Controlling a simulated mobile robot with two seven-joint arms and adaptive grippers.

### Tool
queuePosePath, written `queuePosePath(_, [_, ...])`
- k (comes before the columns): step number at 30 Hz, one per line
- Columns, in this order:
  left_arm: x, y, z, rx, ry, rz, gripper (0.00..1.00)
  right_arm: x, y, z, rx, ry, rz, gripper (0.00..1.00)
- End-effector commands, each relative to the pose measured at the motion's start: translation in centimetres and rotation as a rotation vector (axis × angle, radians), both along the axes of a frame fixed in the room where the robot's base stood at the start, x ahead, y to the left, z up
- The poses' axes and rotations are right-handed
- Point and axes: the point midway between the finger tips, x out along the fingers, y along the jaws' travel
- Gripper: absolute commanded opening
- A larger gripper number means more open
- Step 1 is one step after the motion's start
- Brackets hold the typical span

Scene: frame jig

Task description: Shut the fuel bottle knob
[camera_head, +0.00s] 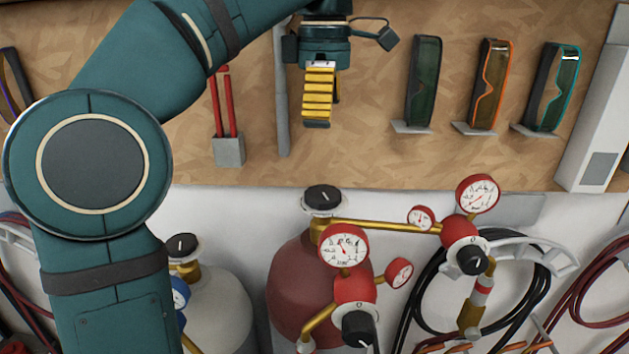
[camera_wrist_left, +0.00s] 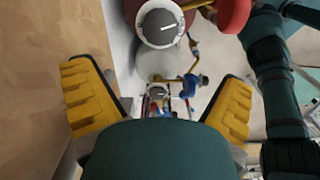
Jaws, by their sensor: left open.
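The fuel bottle (camera_head: 290,282) is dark red and stands upright below the wooden board. Its knob (camera_head: 323,196) is black, on a white collar at the top of the bottle. In the left wrist view the knob (camera_wrist_left: 160,27) is at the top centre, grey with a white line on its face. My left gripper (camera_head: 319,122) points down above the knob and is apart from it. In the left wrist view its yellow-padded fingers (camera_wrist_left: 157,78) are spread wide with nothing between them. My right gripper is in neither view.
Red pressure gauges (camera_head: 344,246) and brass pipes sit close in front and to the right of the bottle. A pale bottle (camera_head: 217,310) with its own black knob (camera_head: 181,245) stands to the left. Goggles (camera_head: 423,82) and red rods (camera_head: 227,102) are mounted on the board.

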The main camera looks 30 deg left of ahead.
Motion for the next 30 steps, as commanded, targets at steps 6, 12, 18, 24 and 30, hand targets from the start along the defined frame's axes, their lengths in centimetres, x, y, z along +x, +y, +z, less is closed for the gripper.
queuePosePath(6, [0.0, 0.0, -1.8, 0.0, 0.001, -0.001, 0.98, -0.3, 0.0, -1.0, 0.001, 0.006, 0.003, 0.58])
queuePosePath(12, [-0.1, 0.0, -5.6, 0.001, 0.002, 0.0, 0.98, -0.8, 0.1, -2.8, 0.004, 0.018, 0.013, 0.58])
queuePosePath(18, [-0.1, 0.0, -9.5, 0.001, 0.003, 0.0, 0.98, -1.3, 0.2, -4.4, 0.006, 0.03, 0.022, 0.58])
queuePosePath(24, [-0.1, 0.0, -12.4, 0.0, 0.002, -0.001, 0.98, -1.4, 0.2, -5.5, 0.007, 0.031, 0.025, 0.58])
queuePosePath(30, [0.0, 0.0, -13.7, 0.0, 0.001, 0.0, 0.98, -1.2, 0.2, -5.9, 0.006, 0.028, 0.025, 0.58])
